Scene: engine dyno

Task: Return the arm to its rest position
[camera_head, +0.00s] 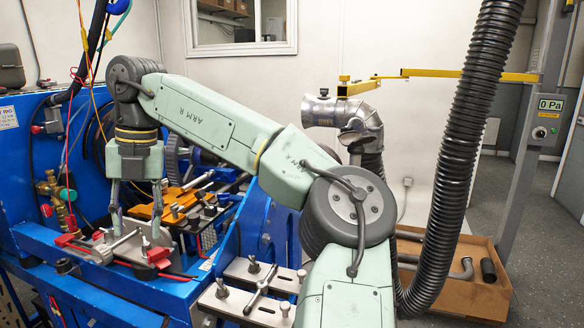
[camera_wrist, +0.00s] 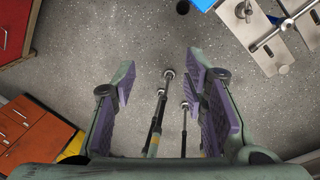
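My arm reaches from the lower middle of the head view up and over to the left. My gripper (camera_head: 136,212) hangs from it, pointing down over the blue engine bench (camera_head: 110,290). Its two fingers are spread apart, with nothing seen gripped between them. In the wrist view my gripper (camera_wrist: 160,85) is open, with purple pads on both fingers. Two thin dark rods with round ends (camera_wrist: 160,110) show between the fingers against grey floor. I cannot tell how far below they are.
Metal clamp plates (camera_head: 262,280) and red clips (camera_head: 70,240) lie near the gripper. A black corrugated hose (camera_head: 465,130) hangs at right beside a yellow boom (camera_head: 440,73) and grey post. A cardboard box (camera_head: 460,292) stands on the floor. Red (camera_wrist: 15,30) and orange (camera_wrist: 35,135) cabinets show in the wrist view.

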